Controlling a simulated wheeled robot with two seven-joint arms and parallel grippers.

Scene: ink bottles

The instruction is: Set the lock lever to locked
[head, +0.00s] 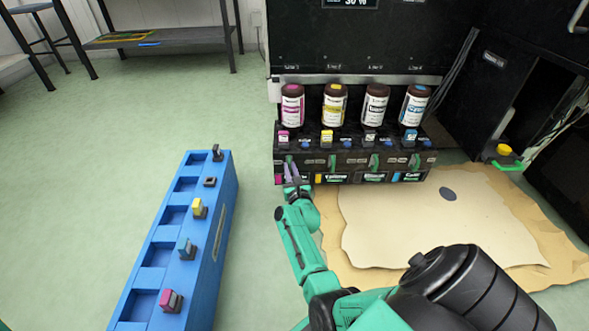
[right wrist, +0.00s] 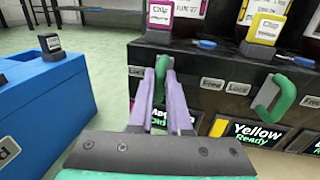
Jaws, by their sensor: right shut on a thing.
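The ink unit (head: 355,160) has a row of green lock levers below its bottles. My right gripper (head: 290,168) is at the leftmost bay, under the magenta bottle (head: 292,104). In the right wrist view its purple fingers (right wrist: 162,88) are shut on that bay's green lever (right wrist: 161,68), which looks roughly upright. A "Lock" label (right wrist: 137,71) is left of this lever and a "Free" label (right wrist: 212,83) is to its right. The display below is partly hidden by the fingers. The yellow bay's lever (right wrist: 275,105) slants and stands free. My left gripper is not in view.
Yellow, black and cyan bottles (head: 333,105) stand beside the magenta one. A blue rack (head: 222,215) with several small chips stands on the floor at left. Green floor is clear between rack and unit.

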